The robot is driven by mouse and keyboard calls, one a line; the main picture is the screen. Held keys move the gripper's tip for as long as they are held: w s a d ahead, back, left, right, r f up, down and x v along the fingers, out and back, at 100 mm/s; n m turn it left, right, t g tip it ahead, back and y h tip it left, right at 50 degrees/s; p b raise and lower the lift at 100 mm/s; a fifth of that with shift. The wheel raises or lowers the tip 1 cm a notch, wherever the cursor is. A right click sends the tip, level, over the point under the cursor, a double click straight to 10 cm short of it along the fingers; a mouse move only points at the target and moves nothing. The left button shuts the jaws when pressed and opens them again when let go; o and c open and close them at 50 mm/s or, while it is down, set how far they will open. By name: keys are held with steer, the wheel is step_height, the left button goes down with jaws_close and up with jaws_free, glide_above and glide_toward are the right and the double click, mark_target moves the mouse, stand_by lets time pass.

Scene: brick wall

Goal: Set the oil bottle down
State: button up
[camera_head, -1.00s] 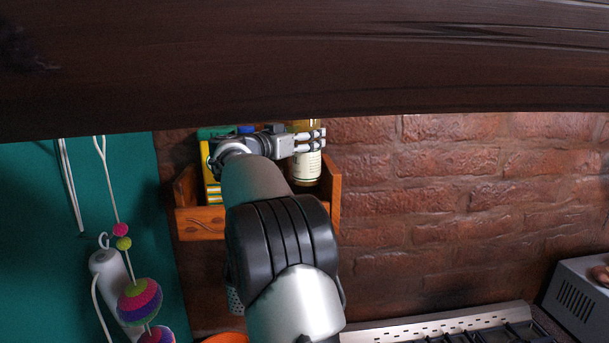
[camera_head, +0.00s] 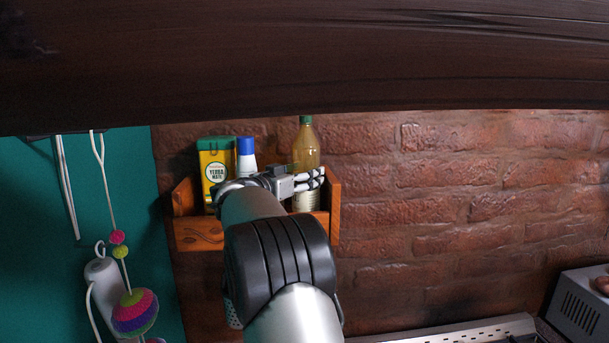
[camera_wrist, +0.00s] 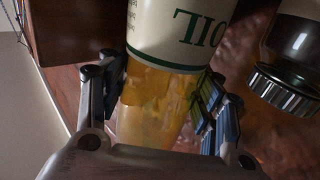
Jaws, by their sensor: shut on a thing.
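The oil bottle (camera_head: 306,150) has a green cap, amber contents and a pale label. It stands upright at the right end of the small wooden wall shelf (camera_head: 199,235). My gripper (camera_head: 312,180) is shut around its middle from the left. The bottle's foot is hidden behind the shelf's front board, so I cannot tell if it touches the shelf floor. In the wrist view the bottle (camera_wrist: 160,85) lies between my two fingers, with its "OIL" label upside down.
A yellow and green yerba mate box (camera_head: 215,170) and a white bottle with a blue cap (camera_head: 246,157) stand left of the oil bottle. The wrist view shows a dark container with a ridged cap (camera_wrist: 284,90). A dark wooden beam (camera_head: 300,65) crosses above.

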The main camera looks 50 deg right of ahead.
steer(key=o, duration=1.3)
steer(key=shift+f, duration=0.1)
steer(key=shift+c, duration=0.2)
steer(key=s+a+b, duration=0.1)
steer(key=a, duration=1.1)
steer(key=shift+r, duration=0.3)
